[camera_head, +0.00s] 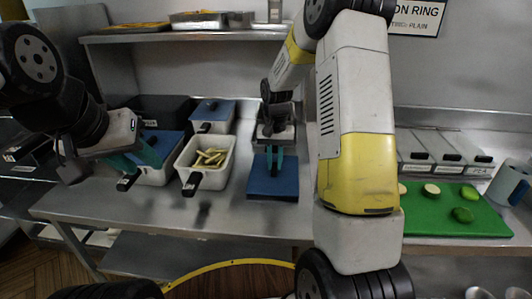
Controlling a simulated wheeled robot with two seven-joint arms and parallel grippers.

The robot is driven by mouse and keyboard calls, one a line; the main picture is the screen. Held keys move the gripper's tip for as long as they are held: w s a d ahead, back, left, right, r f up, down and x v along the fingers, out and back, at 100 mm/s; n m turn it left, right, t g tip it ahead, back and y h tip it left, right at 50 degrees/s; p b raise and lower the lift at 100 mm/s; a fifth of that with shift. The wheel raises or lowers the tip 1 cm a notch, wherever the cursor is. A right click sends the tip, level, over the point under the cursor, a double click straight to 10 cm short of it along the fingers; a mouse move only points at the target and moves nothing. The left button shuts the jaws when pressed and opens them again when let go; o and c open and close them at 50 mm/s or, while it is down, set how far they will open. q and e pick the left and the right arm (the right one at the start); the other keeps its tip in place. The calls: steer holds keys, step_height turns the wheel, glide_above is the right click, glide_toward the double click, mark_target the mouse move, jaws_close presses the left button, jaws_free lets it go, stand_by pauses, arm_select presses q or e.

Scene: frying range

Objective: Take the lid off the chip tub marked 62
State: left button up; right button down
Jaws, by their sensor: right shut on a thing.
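My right gripper (273,160) points down and is shut on a flat blue lid (272,187) at the middle of the steel counter. I cannot tell whether the lid touches the counter. To its left stands an open pale tub (189,160) with a black front handle and yellow chips (210,157) inside. My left gripper (150,156) is at another pale tub (155,178) with a blue lid (170,142), partly covering it; its jaw opening is unclear. A third pale tub (212,127) with a blue lid (211,108) stands behind the open one. No tub number is readable.
A green board (490,222) with cut green vegetables lies on the right of the counter (225,215). Several lidded containers (440,150) stand behind it, and a grey cup (508,184) is at the right edge. A shelf (150,36) with trays hangs above.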

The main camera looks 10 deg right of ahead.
steer(key=shift+f, duration=0.35)
stand_by(0.4)
steer(key=c, duration=1.3)
jaws_free()
steer(key=shift+o, duration=0.2)
step_height(320, 180, up, 8)
steer(key=shift+s+r, duration=0.15)
steer(key=shift+r, duration=0.05)
steer(key=s+r+n+t, duration=0.1)
steer(key=s+r, duration=0.3)
steer(key=s, duration=0.4)
steer(key=s+a+r+n+t+y, duration=0.1)
steer(key=s+r+t, duration=0.2)
steer(key=s+r, duration=0.2)
steer(key=s+a+r+n+t+y, duration=0.1)
steer(key=s+r, duration=0.4)
steer(key=s, duration=0.7)
steer(key=shift+a+n+t, duration=0.25)
steer(key=shift+n+t, duration=0.15)
steer(key=shift+t, duration=0.2)
